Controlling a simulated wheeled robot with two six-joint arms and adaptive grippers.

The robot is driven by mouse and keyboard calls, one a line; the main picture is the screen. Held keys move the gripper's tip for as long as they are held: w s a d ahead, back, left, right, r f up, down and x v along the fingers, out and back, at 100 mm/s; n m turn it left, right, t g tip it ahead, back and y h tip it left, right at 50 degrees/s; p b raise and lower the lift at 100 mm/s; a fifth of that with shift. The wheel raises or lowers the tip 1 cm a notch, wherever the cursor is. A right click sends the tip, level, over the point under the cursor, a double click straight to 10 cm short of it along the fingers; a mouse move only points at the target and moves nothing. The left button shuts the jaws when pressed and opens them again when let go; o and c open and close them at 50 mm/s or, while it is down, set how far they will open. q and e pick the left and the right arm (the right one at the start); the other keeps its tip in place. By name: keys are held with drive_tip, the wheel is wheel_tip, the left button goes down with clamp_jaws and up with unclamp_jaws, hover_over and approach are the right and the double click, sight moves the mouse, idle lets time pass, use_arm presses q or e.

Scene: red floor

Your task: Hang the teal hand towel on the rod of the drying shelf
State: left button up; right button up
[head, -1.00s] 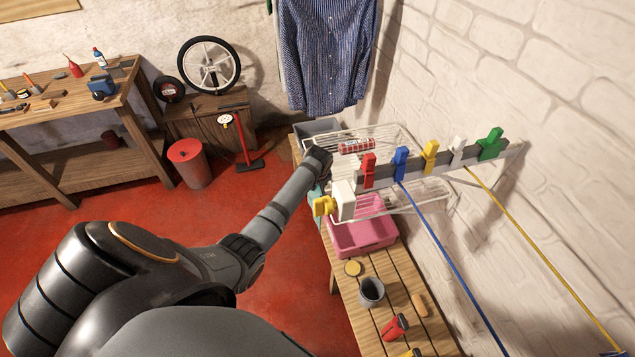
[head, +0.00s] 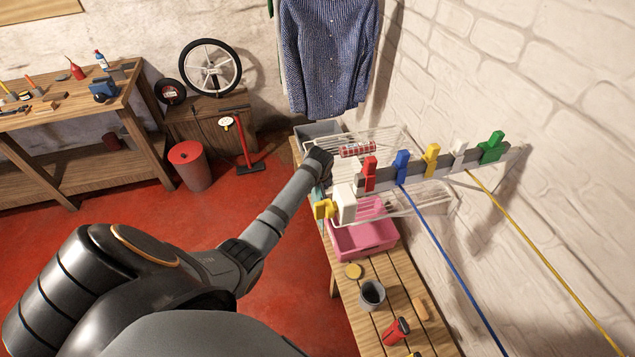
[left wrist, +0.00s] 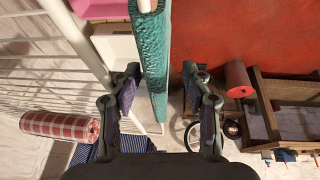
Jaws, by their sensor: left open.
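The teal hand towel (left wrist: 151,62) shows in the left wrist view as a narrow, textured strip running along the white rod (left wrist: 147,5) at the shelf's outer side. It appears draped over the rod. My left gripper (left wrist: 160,74) is open, with one finger on each side of the towel and gaps visible at both. In the head view my left gripper (head: 320,163) is at the shelf's left edge, and the towel is mostly hidden there. The drying shelf (head: 385,138) is a white wire frame on the wall. My right gripper is not in view.
A red-checked roll (head: 358,149) lies on the shelf. A rail of coloured pegs (head: 432,160) stands in front of it, with blue and yellow cords. Below are a pink tub (head: 362,238) and a slatted bench (head: 390,290) holding a grey cup (head: 372,293). A blue shirt (head: 328,55) hangs behind.

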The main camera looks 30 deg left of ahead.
use_arm(q)
drive_tip(key=v, duration=1)
drive_tip(key=shift+s+r, duration=0.2)
drive_tip(key=shift+r, duration=0.1)
